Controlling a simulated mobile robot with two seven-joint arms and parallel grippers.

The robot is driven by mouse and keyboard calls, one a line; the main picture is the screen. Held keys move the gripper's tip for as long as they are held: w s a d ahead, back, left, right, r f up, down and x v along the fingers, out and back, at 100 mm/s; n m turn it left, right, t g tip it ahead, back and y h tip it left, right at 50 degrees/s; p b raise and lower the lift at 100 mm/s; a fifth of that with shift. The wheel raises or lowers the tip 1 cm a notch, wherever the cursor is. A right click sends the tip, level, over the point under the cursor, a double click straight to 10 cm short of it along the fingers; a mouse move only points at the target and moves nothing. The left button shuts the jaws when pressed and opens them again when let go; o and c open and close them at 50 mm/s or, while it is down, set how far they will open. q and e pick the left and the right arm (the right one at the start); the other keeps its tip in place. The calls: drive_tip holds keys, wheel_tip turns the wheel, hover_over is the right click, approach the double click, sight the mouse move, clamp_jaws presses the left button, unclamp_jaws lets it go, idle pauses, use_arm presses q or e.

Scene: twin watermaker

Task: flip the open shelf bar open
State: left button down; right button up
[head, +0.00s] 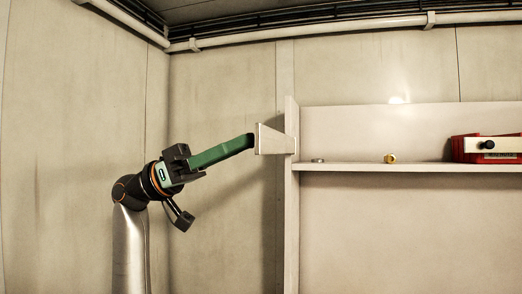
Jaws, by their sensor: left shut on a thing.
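The open shelf bar (272,140) is a pale piece at the front of the shelf's left upright, in the head view. It juts out to the left and looks broader at its left end. My left gripper (250,141) has long green fingers with dark tips. They reach up and to the right from the wrist and are shut on the left end of the bar. The exact grip of the tips is too small to make out. My right gripper is not in view.
The shelf board (350,167) runs right from the upright (291,220). On it are a small metal ring (318,160), a brass fitting (390,158) and a red and white item (490,146). Pipes run under the ceiling. The wall area below my gripper is clear.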

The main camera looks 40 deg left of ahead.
use_arm(q)
drive_tip(key=shift+s+a+m+g, duration=0.2)
drive_tip(key=shift+a+m+g, duration=0.15)
drive_tip(key=shift+a, duration=0.35)
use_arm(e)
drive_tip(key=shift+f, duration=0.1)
use_arm(q)
drive_tip(key=c, duration=1)
unclamp_jaws()
drive_tip(key=shift+a, duration=0.1)
drive_tip(key=shift+o, duration=0.7)
drive_tip(key=shift+s+a, duration=0.15)
drive_tip(key=shift+o, duration=0.9)
drive_tip(key=b+v, duration=0.3)
drive_tip(key=v, duration=0.9)
drive_tip(key=shift+f, duration=0.2)
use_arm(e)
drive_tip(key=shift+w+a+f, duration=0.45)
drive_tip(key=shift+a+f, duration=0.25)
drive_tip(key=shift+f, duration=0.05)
